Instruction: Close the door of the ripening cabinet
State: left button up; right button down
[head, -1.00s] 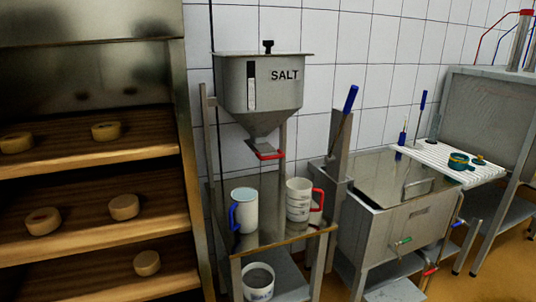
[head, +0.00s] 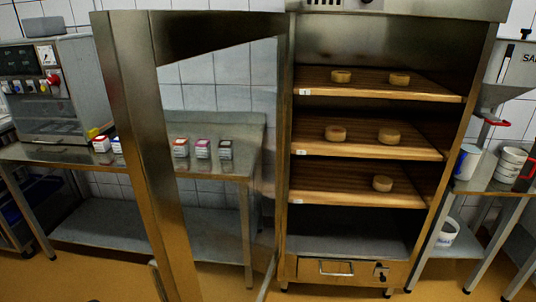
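The ripening cabinet (head: 400,150) stands right of the middle in the head view. Its door (head: 130,120), a metal frame around a clear pane (head: 218,150), is hinged at the cabinet's left side and stands wide open, swung out toward me. Wooden shelves (head: 340,180) inside carry cheeses, such as one on the lowest wooden shelf (head: 382,183). A drawer (head: 345,270) with a handle is at the cabinet's bottom. Neither of my grippers is in view.
A steel table (head: 50,155) with a control unit (head: 50,90) and several small boxes stands left, partly seen through the door pane. At right is a salt hopper stand (head: 480,187) with mugs. The floor before the cabinet looks clear.

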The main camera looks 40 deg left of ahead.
aim_at(131, 45)
jog(key=j, duration=0.7)
jog(key=k+j+u, duration=0.1)
jog(key=j, duration=0.6)
jog(key=i+j, duration=0.15)
jog(key=j, duration=0.25)
jog(key=i+j, duration=0.1)
jog(key=j, duration=0.3)
jog(key=k+z, duration=0.1)
jog(key=k, duration=0.5)
jog(key=k+l, duration=0.15)
jog(key=k, duration=0.45)
jog(key=z, duration=0.05)
